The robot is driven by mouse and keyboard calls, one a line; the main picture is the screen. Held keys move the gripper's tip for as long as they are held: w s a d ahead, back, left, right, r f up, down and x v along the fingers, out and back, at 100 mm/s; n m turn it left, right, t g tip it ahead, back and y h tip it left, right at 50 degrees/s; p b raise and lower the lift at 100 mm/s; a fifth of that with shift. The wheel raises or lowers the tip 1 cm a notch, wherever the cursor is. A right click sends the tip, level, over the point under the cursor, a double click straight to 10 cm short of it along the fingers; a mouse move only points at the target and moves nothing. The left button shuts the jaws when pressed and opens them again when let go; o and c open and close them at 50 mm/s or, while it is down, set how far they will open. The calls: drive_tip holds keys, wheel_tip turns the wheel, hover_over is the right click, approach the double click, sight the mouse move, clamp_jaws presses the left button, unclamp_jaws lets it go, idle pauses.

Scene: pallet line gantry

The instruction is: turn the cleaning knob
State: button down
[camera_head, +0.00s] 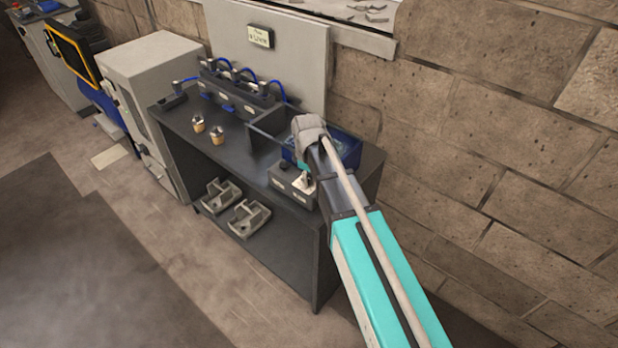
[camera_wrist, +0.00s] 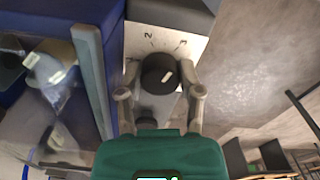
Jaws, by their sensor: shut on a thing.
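The cleaning knob (camera_wrist: 158,74) is a round black knob with a white pointer mark. It sits on a pale dial plate (camera_wrist: 140,42) with printed numbers, of which 2 and 3 can be read in the wrist view. My gripper (camera_wrist: 161,82) has its two fingers on either side of the knob and is shut on it. In the head view my arm reaches to a grey control box (camera_head: 292,184) at the front right of the bench. The knob itself cannot be made out clearly there, as my gripper covers that area.
A blue tank (camera_head: 346,148) with a clear side stands right beside the box. The dark bench (camera_head: 190,130) also bears two small tan-and-dark parts (camera_head: 208,128) and a row of blue-tubed units (camera_head: 240,88). Grey castings (camera_head: 248,217) lie on the lower shelf. A brick wall is behind.

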drive_tip(key=n, duration=0.4)
drive_tip(key=shift+s+n, duration=0.15)
drive_tip(key=shift+n, duration=0.15)
drive_tip(key=n, duration=0.5)
drive_tip(key=shift+c, duration=1.3)
unclamp_jaws()
drive_tip(key=shift+w+r, duration=0.15)
drive_tip(key=shift+w, duration=0.05)
